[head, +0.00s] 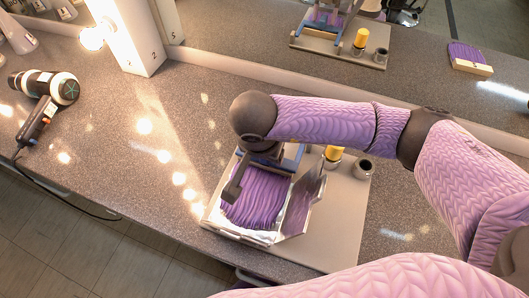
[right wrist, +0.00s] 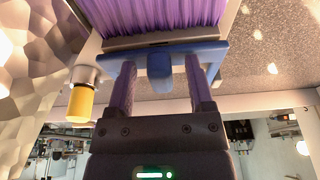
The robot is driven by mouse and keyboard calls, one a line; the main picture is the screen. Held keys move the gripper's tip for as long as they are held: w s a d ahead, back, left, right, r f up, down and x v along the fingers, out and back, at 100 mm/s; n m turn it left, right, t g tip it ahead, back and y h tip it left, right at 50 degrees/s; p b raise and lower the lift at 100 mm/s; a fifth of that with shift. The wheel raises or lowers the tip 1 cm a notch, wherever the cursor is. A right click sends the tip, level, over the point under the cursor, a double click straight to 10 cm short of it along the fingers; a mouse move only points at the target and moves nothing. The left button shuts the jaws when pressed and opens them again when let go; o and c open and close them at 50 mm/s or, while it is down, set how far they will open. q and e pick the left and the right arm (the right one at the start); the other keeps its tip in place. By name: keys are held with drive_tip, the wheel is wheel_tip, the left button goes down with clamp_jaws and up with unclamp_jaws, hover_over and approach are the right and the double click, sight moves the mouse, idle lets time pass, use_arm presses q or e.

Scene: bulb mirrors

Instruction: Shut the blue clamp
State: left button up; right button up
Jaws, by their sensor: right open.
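The blue clamp (right wrist: 214,52) spans the end of the purple bristle bundle (right wrist: 170,16) in the right wrist view. In the head view the clamp (head: 293,158) shows at the back of the board, partly hidden by my arm. My right gripper (right wrist: 160,62) is open, with one finger on each side of the clamp's middle tab; I cannot tell whether they touch it. Whether the clamp is fully open or partly closed is unclear. The purple bundle (head: 255,203) lies on foil in front of the clamp. My left gripper is not in view.
A hair dryer (head: 45,95) lies at the left. A mirror edge (head: 225,65) runs behind. The counter left of the board is clear.

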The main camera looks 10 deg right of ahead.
wheel_tip(320, 180, up, 7)
drive_tip(key=p, duration=0.5)
drive_tip(key=shift+r, duration=0.15)
